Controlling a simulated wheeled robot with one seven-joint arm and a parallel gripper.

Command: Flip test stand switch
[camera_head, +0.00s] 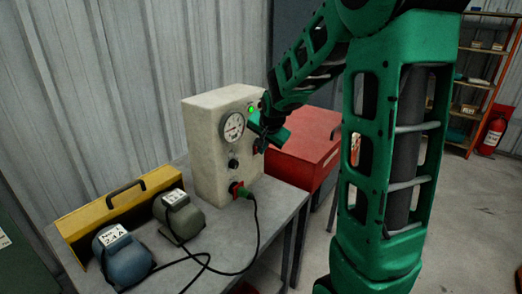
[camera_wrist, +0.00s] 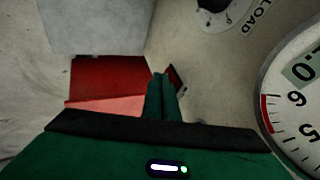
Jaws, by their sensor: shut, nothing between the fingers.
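The test stand (camera_head: 212,150) is a cream box on a grey table, with a round gauge (camera_head: 232,127), a lit green lamp (camera_head: 251,109), a dark knob (camera_head: 233,163) and a red plug with a black cable. My gripper (camera_head: 261,144) is at the right part of its front panel. In the wrist view my gripper (camera_wrist: 160,76) has its fingers together and empty. A small dark-and-red piece (camera_wrist: 177,76), possibly the switch, is right beside the fingertips; I cannot tell whether they touch. The gauge (camera_wrist: 300,100) and a knob marked LOAD (camera_wrist: 222,14) also show there. The switch position is unclear.
Two motor-like units, one blue (camera_head: 123,258) and one grey (camera_head: 180,218), stand on the table (camera_head: 225,240) before a yellow carrier (camera_head: 115,210). A red cabinet (camera_head: 305,145) is right of the stand. A shelf (camera_head: 480,75) and fire extinguisher (camera_head: 493,132) are far right.

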